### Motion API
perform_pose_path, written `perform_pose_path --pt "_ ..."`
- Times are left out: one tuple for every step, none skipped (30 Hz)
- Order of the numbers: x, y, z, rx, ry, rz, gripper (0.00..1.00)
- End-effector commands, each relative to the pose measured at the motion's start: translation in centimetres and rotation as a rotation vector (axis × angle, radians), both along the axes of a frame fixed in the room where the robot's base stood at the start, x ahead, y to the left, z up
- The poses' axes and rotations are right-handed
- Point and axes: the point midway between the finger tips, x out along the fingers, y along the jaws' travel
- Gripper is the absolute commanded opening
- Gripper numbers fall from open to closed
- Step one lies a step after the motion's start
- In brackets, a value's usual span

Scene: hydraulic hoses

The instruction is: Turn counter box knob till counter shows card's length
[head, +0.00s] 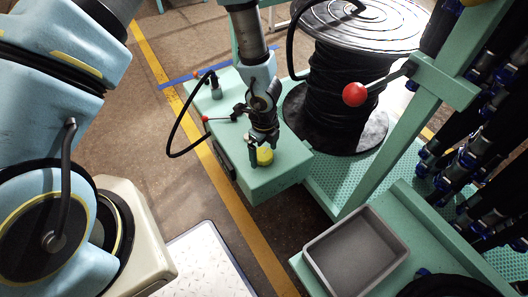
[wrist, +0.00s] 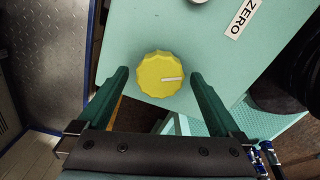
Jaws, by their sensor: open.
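The counter box (head: 285,178) is a mint green block in the middle of the head view. Its yellow scalloped knob (head: 265,156) sits on its top, and it also shows in the wrist view as a yellow knob (wrist: 157,66) with a white mark pointing right. My gripper (head: 262,150) is open above the knob. In the wrist view the two dark green fingers of my gripper (wrist: 160,76) stand on either side of the knob with visible gaps. I cannot read any counter digits, and I cannot make out a length card.
A "ZERO" label (wrist: 240,18) lies on the box top. A red-tipped lever (head: 206,118) and a black cable (head: 172,135) are at the box's left. A large hose reel (head: 345,90), a red ball handle (head: 355,94) and a grey tray (head: 313,252) stand to the right.

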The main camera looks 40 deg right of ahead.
Motion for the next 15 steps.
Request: perform_pose_path --pt "0.0 -0.01 0.03 0.0 0.0 0.0 1.0" --pt "0.0 -0.01 0.03 0.0 0.0 0.0 1.0" --pt "0.0 -0.01 0.04 0.0 0.0 0.0 1.0" --pt "0.0 -0.01 0.04 0.0 0.0 0.0 0.99" --pt "0.01 -0.02 0.04 0.0 0.0 0.0 0.95" --pt "0.0 -0.02 0.05 0.0 0.0 0.0 0.91" --pt "0.0 -0.02 0.05 0.0 0.0 0.0 0.88" --pt "0.0 -0.02 0.05 0.0 0.0 0.0 0.84" --pt "0.0 -0.02 0.05 0.0 0.0 0.0 0.8" --pt "0.0 -0.02 0.06 0.0 0.0 0.0 0.76" --pt "0.0 -0.02 0.06 0.0 0.0 0.0 0.73" --pt "0.0 -0.02 0.06 0.0 0.0 0.0 0.69" --pt "0.0 -0.02 0.06 0.0 0.0 0.0 0.65" --pt "0.0 -0.02 0.06 0.0 0.0 0.0 0.62" --pt "0.0 -0.03 0.06 0.0 0.0 0.0 0.57"
